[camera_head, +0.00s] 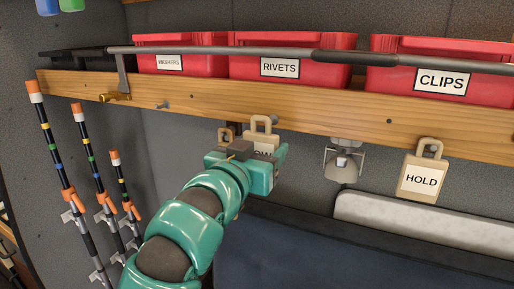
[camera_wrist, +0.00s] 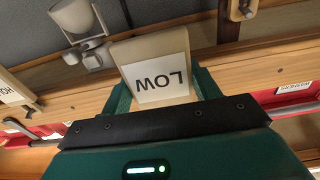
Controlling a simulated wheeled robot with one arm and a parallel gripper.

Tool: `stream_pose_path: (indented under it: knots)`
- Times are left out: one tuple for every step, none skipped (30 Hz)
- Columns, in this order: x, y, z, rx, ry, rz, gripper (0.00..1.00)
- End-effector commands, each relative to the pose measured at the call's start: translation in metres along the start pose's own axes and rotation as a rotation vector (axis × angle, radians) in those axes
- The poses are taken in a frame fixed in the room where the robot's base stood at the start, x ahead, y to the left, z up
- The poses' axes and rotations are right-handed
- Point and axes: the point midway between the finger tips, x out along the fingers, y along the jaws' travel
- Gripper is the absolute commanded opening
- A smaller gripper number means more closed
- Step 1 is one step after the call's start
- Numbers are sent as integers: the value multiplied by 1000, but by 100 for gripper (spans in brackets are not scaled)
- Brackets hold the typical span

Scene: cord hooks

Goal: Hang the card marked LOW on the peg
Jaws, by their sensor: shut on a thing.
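The tan card marked LOW (camera_wrist: 155,68) is held between the fingers of my gripper (camera_wrist: 165,92), its label upside down in the wrist view. In the head view my gripper (camera_head: 262,168) is shut on this card just below the front of the wooden shelf, covering most of its label. The card's loop (camera_head: 263,122) stands up above the gripper, in front of the shelf board. A small grey peg end (camera_head: 274,120) shows right beside the loop; I cannot tell whether the loop is around it.
A card marked HOLD (camera_head: 422,178) hangs at the right. A metal fitting (camera_head: 342,160) hangs between it and my gripper. A brown piece (camera_head: 228,130) is close left of the LOW card. Red bins (camera_head: 290,43) and a long rod (camera_head: 210,51) are above; striped rods (camera_head: 46,130) stand left.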

Motion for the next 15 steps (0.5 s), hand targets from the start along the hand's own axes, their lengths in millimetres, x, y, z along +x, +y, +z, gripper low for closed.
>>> stream_pose_path:
  knots:
    - [4, 1, -1, 0, -1, 2, 39]
    - [5, 1, -1, 0, -1, 2, 39]
    - [7, 0, 0, -1, -1, 2, 39]
    - [9, 0, 0, -1, 0, 2, 39]
    - [10, 1, 0, -1, 0, 2, 39]
    - [13, 1, 0, -1, 0, 2, 39]
    - [14, 1, 0, -1, 0, 2, 39]
    - [16, 1, 0, -1, 0, 1, 39]
    - [18, 0, 0, 0, 0, 1, 39]
    - [20, 0, 0, 0, 0, 1, 39]
    - [21, 1, 0, 0, 1, 1, 39]
    - [23, 1, 1, 0, 1, 2, 39]
    - [25, 1, 1, 0, 1, 2, 39]
    - [26, 1, 0, 0, 2, 2, 39]
    - [29, 1, 0, 0, 2, 2, 39]
